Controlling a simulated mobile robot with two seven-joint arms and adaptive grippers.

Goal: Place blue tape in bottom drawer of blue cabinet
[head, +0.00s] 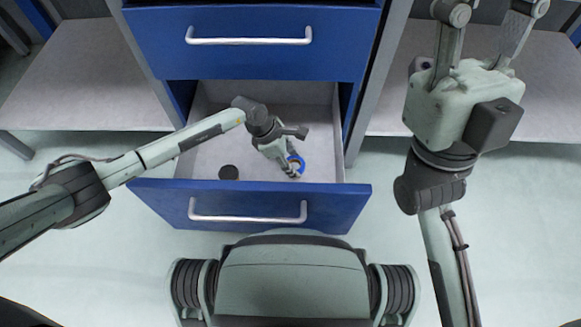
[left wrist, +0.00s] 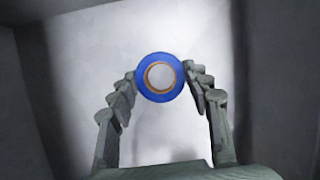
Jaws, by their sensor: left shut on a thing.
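The blue tape (head: 300,160) is a blue ring with an orange inner edge. My left gripper (head: 292,170) is shut on it, inside the open bottom drawer (head: 345,200). In the left wrist view the blue tape (left wrist: 144,88) sits between the two fingertips of the left gripper (left wrist: 160,78), one on each side, above a pale drawer floor. I cannot tell whether it touches the floor. The blue cabinet (head: 250,50) has a shut blue drawer above the open one. My right gripper (head: 492,12) is empty at the upper right, its fingers apart.
A dark round thing (head: 229,172) lies in the drawer, left of the tape. The drawer front has a silver handle (head: 248,217). Grey shelves (head: 90,85) flank the cabinet on both sides. The rest of the drawer floor looks clear.

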